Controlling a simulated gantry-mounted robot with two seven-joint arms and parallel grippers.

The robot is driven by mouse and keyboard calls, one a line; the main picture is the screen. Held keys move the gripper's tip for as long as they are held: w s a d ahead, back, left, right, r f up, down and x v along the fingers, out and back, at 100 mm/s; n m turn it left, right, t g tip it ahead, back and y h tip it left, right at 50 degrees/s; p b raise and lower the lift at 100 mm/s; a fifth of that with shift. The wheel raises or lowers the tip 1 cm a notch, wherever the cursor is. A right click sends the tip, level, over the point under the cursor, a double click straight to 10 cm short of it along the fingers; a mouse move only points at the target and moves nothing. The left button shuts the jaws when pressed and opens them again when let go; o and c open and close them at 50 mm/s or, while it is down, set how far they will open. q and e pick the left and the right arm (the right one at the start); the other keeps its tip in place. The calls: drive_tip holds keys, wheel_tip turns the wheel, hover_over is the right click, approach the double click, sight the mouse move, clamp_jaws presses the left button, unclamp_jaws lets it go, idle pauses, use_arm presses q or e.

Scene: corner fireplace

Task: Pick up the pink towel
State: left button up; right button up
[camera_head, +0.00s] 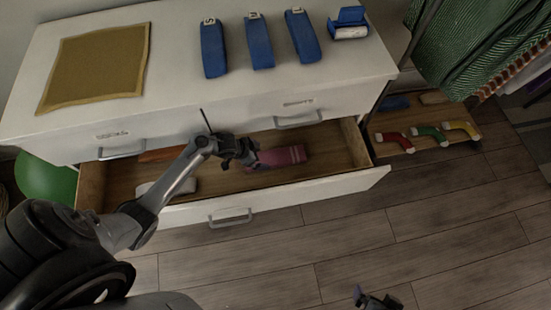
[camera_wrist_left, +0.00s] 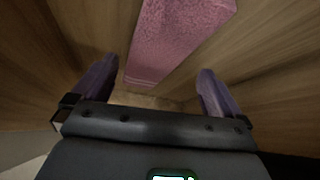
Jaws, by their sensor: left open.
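The pink towel (camera_head: 281,156) lies folded in the open drawer of the white dresser, right of the drawer's middle. My left gripper (camera_head: 240,158) reaches over the drawer at the towel's left end and covers part of it. In the left wrist view the towel (camera_wrist_left: 175,40) runs between the two open fingers of the left gripper (camera_wrist_left: 153,95), with visible space on both sides. The fingers do not appear to touch it. My right gripper (camera_head: 378,301) shows only partly at the bottom edge, over the floor; its jaws are unclear.
The open drawer (camera_head: 345,185) also holds an orange-brown item (camera_head: 160,155) and a white item (camera_head: 150,188). The dresser top (camera_head: 170,95) carries a mustard cloth (camera_head: 97,65) and several blue items (camera_head: 259,45). Coloured stockings (camera_head: 430,134) lie at right. The floor in front is clear.

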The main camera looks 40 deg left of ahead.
sight(267, 158)
use_arm(q)
drive_tip(key=shift+w+d+f, duration=0.25)
drive_tip(key=shift+f, duration=0.25)
drive_tip(key=b+x, duration=0.4)
drive_tip(key=shift+s+f, duration=0.1)
drive_tip(key=shift+f, duration=0.05)
drive_tip(key=shift+d+f, duration=0.15)
drive_tip(key=shift+f, duration=0.05)
drive_tip(key=shift+c, duration=1)
drive_tip(key=c, duration=0.6)
drive_tip(key=shift+r, duration=0.2)
